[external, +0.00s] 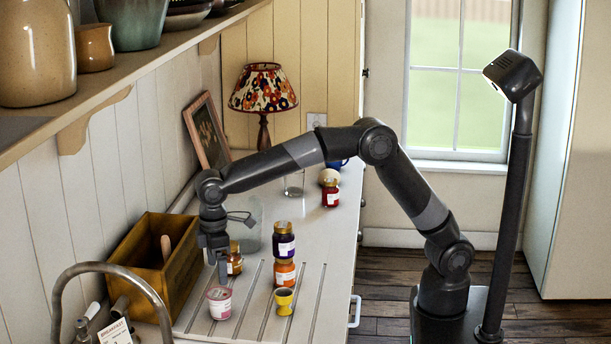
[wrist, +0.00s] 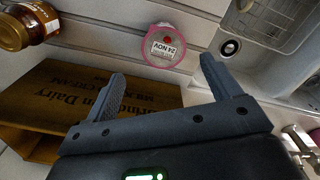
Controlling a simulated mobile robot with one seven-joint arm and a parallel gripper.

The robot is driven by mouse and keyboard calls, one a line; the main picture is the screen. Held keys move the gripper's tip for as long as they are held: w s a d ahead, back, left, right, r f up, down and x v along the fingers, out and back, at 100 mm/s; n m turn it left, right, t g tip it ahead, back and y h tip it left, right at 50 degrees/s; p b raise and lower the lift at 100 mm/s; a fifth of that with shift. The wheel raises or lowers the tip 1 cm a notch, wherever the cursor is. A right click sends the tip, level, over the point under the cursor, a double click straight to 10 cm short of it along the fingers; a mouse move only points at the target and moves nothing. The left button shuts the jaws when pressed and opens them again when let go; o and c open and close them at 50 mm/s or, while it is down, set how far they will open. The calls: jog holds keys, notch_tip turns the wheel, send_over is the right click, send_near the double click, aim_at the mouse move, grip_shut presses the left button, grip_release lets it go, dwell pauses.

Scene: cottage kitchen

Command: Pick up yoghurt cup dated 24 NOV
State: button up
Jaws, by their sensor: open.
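The yoghurt cup (external: 219,302) is pink and white and stands on the grooved white drainer in the external view. In the wrist view its lid (wrist: 163,47) faces the camera, with a pink rim and a label reading "24 NOV", upside down. My gripper (external: 220,274) is above and a little behind the cup in the external view, pointing down. In the wrist view my gripper (wrist: 160,70) is open, its two fingers spread wide, with nothing between the tips. The cup lies beyond the fingertips, roughly between their lines, apart from both.
A wooden crate (external: 183,255) stands left of my gripper. A small jar (external: 234,262) is close behind it. A curved tap (external: 110,268) and sink (wrist: 262,50) are nearby. A shelf (external: 130,85) overhangs the left.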

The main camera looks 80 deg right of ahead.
aim_at(218, 294)
notch_tip(218, 294, down, 5)
jog(key=shift+f, duration=0.2)
jog(key=f, duration=0.5)
jog(key=shift+w+a+f, duration=0.1)
jog(key=shift+a, duration=0.25)
jog(key=c, duration=1.1)
